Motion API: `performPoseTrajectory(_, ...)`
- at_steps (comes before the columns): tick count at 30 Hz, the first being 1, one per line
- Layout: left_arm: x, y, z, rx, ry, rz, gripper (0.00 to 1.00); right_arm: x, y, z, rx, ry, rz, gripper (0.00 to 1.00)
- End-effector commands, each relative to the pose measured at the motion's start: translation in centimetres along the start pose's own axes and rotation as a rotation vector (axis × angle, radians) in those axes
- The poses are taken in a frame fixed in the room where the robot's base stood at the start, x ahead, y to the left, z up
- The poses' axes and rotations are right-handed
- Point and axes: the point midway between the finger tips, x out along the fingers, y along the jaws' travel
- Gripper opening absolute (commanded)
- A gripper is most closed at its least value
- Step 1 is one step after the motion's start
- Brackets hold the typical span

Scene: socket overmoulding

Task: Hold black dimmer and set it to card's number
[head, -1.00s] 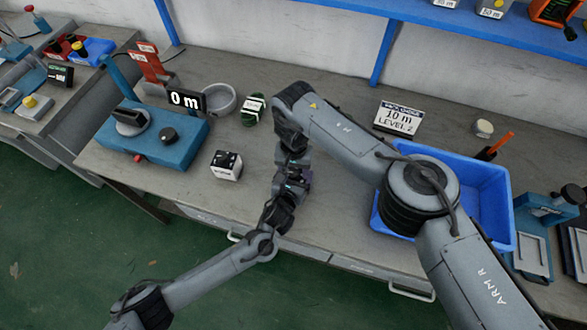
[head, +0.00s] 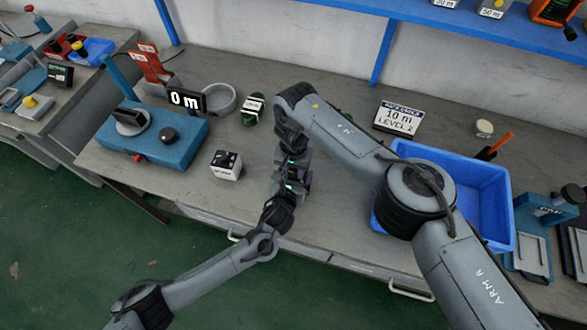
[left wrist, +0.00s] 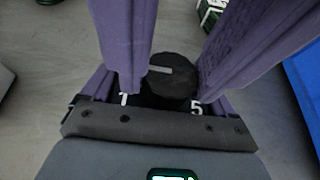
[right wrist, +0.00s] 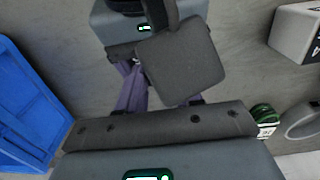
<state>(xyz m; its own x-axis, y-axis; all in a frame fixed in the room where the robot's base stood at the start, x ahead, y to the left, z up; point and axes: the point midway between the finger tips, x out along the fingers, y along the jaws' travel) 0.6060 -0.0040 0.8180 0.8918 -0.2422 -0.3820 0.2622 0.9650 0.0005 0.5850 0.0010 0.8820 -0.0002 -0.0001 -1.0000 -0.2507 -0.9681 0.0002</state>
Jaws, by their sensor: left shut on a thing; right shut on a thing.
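The black dimmer (left wrist: 172,82) shows in the left wrist view, its round knob with a pale pointer facing that camera. The figures 1 and 5 show beside it. My left gripper (left wrist: 168,96) has purple fingers on both sides of it; whether they press the knob or the body is unclear. In the right wrist view a dark square block (right wrist: 182,62), seemingly the dimmer's body, is at my right gripper (right wrist: 140,95), whose grip is partly hidden. In the head view, my left gripper (head: 283,196) and right gripper (head: 297,172) meet above the bench's front.
A blue bin (head: 480,195) stands at right under my right arm.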

Motion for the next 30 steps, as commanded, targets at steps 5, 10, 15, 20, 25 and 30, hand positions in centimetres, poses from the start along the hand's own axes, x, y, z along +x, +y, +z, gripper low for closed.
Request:
performPoseTrajectory(5, -0.01, 0.0, -0.08, 0.0, 0.001, 0.0, 0.54, 0.01, -0.03, 0.03, 0.141, -0.002, -0.002, 0.04)
performPoseTrajectory(10, -0.01, -0.01, -0.08, 0.0, 0.001, 0.0, 0.54, -0.02, -0.01, -0.01, 0.172, 0.0, 0.0, 0.04)
performPoseTrajectory(15, -0.02, 0.0, -0.08, 0.0, 0.001, 0.0, 0.54, -0.02, 0.0, -0.02, 0.17, 0.0, 0.0, 0.04)
performPoseTrajectory(20, -0.01, 0.0, -0.08, 0.0, 0.001, 0.0, 0.54, -0.02, 0.0, -0.02, 0.169, 0.0, 0.0, 0.58)
performPoseTrajectory(25, -0.01, 0.0, -0.08, 0.0, 0.001, 0.0, 0.54, -0.01, 0.01, -0.01, 0.169, 0.0, 0.0, 0.61)
performPoseTrajectory(30, -0.01, 0.0, -0.08, 0.0, 0.001, 0.0, 0.54, -0.12, 0.0, -0.03, 0.169, 0.001, 0.0, 0.61)
